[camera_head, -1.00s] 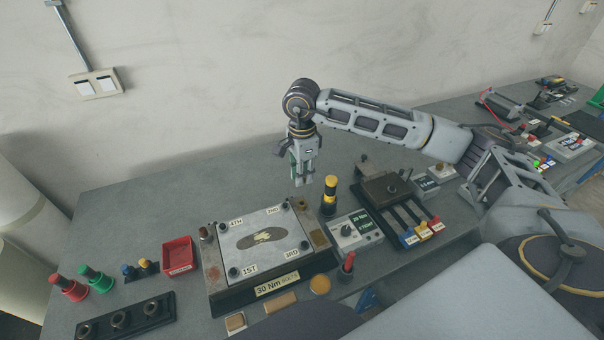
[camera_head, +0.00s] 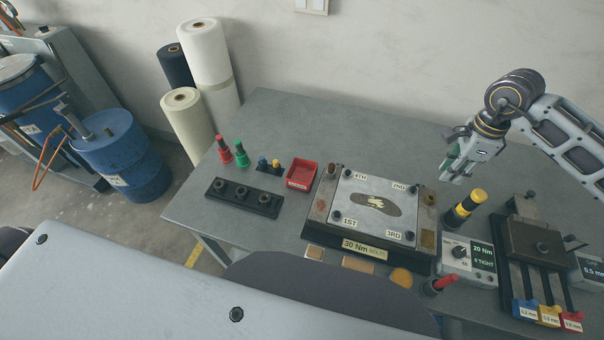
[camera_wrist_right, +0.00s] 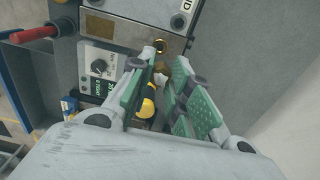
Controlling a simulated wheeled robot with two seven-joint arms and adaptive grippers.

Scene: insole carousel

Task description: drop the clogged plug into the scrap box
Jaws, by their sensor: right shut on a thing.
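My right gripper (camera_head: 452,174) is in the air behind the yellow-and-black driver, beyond the fixture's back right corner. Its green-padded fingers show in the right wrist view (camera_wrist_right: 160,82), closed on a small pale piece (camera_wrist_right: 161,80) that I take for the clogged plug; the fingers mostly hide it. The red scrap box (camera_head: 302,174) is a small open tray at the fixture's back left, with a label on its front too small to read. It is well to the left of the gripper. My left gripper is not in view.
The fixture plate (camera_head: 350,217) with an insole shape lies between box and gripper. The yellow-and-black driver (camera_head: 464,208) stands tilted near the gripper. A torque box (camera_head: 468,254), black socket strip (camera_head: 240,197) and red and green knobs (camera_head: 240,152) are around. The table's back is clear.

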